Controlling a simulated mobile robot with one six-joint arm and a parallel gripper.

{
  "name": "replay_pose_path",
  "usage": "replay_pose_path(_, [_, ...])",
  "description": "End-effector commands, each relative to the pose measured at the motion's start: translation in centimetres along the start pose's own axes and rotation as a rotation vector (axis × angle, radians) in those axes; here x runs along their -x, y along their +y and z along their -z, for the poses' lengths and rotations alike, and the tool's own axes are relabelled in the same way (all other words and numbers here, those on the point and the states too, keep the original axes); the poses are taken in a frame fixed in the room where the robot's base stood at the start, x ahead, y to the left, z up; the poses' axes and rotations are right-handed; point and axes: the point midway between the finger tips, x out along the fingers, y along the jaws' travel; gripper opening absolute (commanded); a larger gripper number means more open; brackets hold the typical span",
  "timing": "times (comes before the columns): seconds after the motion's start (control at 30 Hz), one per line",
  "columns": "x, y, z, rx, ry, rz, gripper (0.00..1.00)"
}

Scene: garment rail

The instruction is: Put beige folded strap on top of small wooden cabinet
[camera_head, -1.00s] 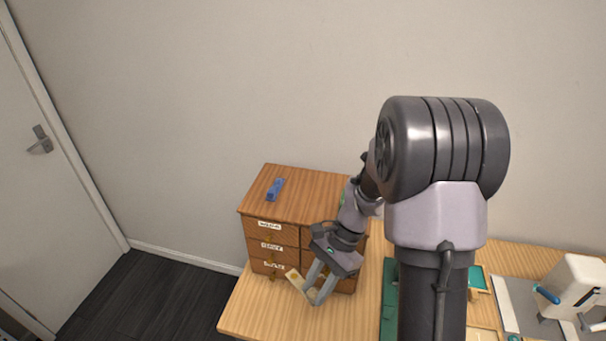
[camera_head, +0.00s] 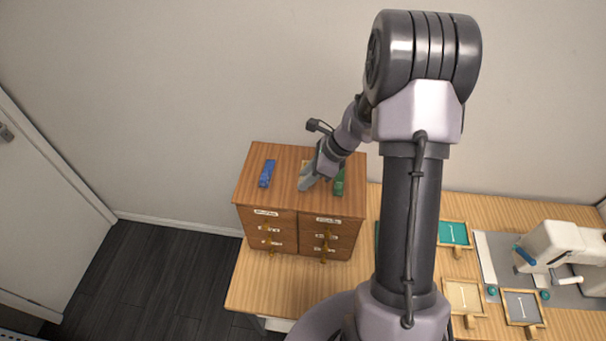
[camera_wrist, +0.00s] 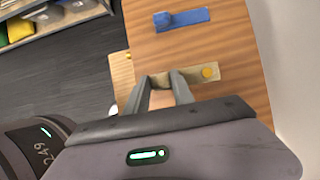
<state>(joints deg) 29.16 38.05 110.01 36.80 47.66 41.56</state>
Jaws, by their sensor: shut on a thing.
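The small wooden cabinet (camera_head: 246,190) stands on the left end of the table, with labelled drawers in front. My gripper (camera_head: 303,186) is over the middle of its top, pointing down. In the head view my gripper mostly hides the strap (camera_head: 306,163).
A blue folded strap (camera_head: 267,173) lies on the cabinet top to the left, and a green one (camera_head: 339,183) to the right. The wall is close behind. A white sewing machine (camera_head: 560,252) and small trays (camera_head: 465,296) are on the table at right.

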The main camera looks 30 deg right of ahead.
Motion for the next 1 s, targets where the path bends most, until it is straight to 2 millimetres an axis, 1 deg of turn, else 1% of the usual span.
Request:
replay_pose_path(0.03, [-0.2,-0.9,-0.4,0.003,0.001,0.0,0.0])
replay_pose_path(0.1, [-0.5,-1.8,-0.7,0.002,0.0,0.0,0.0])
replay_pose_path(0.17, [-0.8,-2.2,-0.7,0.001,0.0,-0.001,0.0])
replay_pose_path(0.37, [-3.7,-2.3,0.9,-0.001,0.001,-0.003,0.0])
replay_pose_path(0.7, [-4.2,-2.3,1.2,0.002,0.001,-0.001,0.0])
replay_pose_path(0.73, [-4.2,-2.3,1.2,0.002,0.001,-0.001,0.31])
replay_pose_path(0.83, [-4.1,-2.3,1.1,0.002,0.001,-0.001,0.51])
replay_pose_path(1.0, [-4.0,-2.3,1.1,0.002,0.001,-0.001,0.51])
